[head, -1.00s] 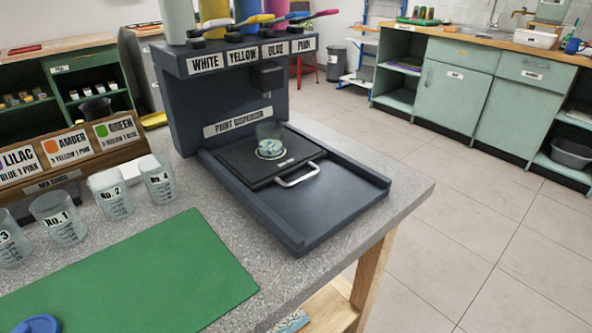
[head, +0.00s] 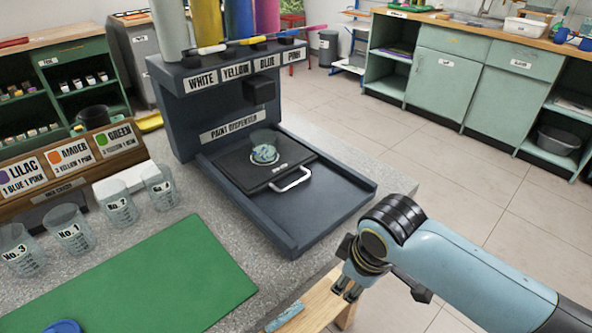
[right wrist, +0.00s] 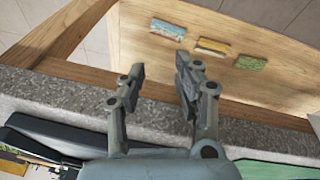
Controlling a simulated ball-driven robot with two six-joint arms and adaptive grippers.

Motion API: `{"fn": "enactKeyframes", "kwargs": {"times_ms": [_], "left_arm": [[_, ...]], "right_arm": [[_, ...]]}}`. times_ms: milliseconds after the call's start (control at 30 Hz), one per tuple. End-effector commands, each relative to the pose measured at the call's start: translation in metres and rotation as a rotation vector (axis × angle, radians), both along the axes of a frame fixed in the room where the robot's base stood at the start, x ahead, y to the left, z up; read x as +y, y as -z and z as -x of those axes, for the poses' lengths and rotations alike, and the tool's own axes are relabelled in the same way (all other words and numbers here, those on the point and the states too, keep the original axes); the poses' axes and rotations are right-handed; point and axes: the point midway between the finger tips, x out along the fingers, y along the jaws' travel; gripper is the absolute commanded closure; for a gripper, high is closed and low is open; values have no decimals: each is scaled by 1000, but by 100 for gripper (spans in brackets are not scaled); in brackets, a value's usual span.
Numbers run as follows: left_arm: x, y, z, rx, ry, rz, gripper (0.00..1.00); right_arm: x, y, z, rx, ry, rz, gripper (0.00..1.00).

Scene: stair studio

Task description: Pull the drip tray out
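The drip tray (head: 237,168) is a flat black tray with a pale handle (head: 291,180) at its front. It lies inside the dark base of the paint dispenser (head: 222,116), below the nozzle (head: 259,90). A clear cup (head: 265,147) stands on it. My right gripper (head: 346,291) is beyond the table's edge, to the lower right of the handle and apart from it. In the right wrist view the right gripper (right wrist: 160,72) has its fingers spread with nothing between them. My left gripper is not in view.
Labelled clear cups (head: 73,230) stand left of the dispenser beside a wooden recipe rack (head: 70,163). A green mat (head: 150,275) covers the near table. The dispenser base has raised side rails (head: 345,207). In the right wrist view, small coloured items lie on a wooden shelf (right wrist: 215,85).

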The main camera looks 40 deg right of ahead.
Motion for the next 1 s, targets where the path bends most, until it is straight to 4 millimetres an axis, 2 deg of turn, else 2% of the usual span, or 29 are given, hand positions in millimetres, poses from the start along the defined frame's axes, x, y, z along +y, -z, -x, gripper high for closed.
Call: {"fn": "enactKeyframes", "kwargs": {"times_ms": [33, 200, 367, 533, 667, 800, 900, 1000], "left_arm": [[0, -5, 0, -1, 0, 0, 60], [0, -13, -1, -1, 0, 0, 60], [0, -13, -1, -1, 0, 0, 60], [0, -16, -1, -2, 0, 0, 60], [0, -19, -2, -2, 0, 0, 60], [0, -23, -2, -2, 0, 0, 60], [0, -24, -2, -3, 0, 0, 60], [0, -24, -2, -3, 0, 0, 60]], "right_arm": [[2, -21, -3, -8, -14, 2, 68], [7, -76, -7, -23, -62, 11, 68], [1, -83, -43, 2, -265, 50, 68], [-7, -103, -86, 27, -525, 94, 68], [-17, -132, -128, 48, -786, 137, 68], [-28, -169, -169, 67, -1082, 178, 68], [-32, -187, -185, 71, -1220, 193, 68], [-34, -193, -191, 74, -1288, 198, 68]]}}
